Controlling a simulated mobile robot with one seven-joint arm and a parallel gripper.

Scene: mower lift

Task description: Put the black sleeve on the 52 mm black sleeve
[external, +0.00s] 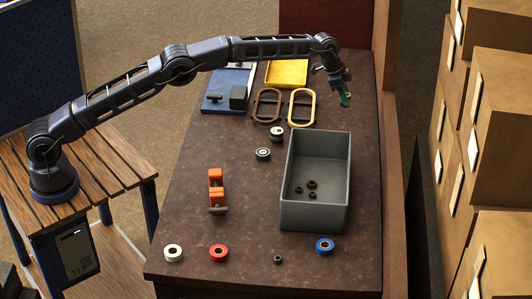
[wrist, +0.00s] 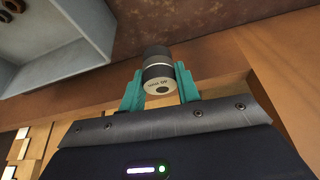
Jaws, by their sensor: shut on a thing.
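My gripper (external: 345,97) is at the far right of the table, in the air near its right edge. In the wrist view its teal fingers (wrist: 160,88) are shut on a short black sleeve (wrist: 156,55) with a pale, lettered end face; the lettering is too small to read surely. Two similar black sleeves with pale tops stand on the table left of the grey bin: a farther one (external: 277,133) and a nearer one (external: 263,154). I cannot read which is the 52 mm one.
The grey bin (external: 288,208) holds several small dark rings (external: 311,184). Two oval frames (external: 301,107), a yellow tray (external: 287,73) and a blue plate (external: 217,101) lie behind. An orange clamp (external: 216,186) stands left; tape rolls (external: 218,252) lie in front. Stacked boxes (external: 500,150) stand right.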

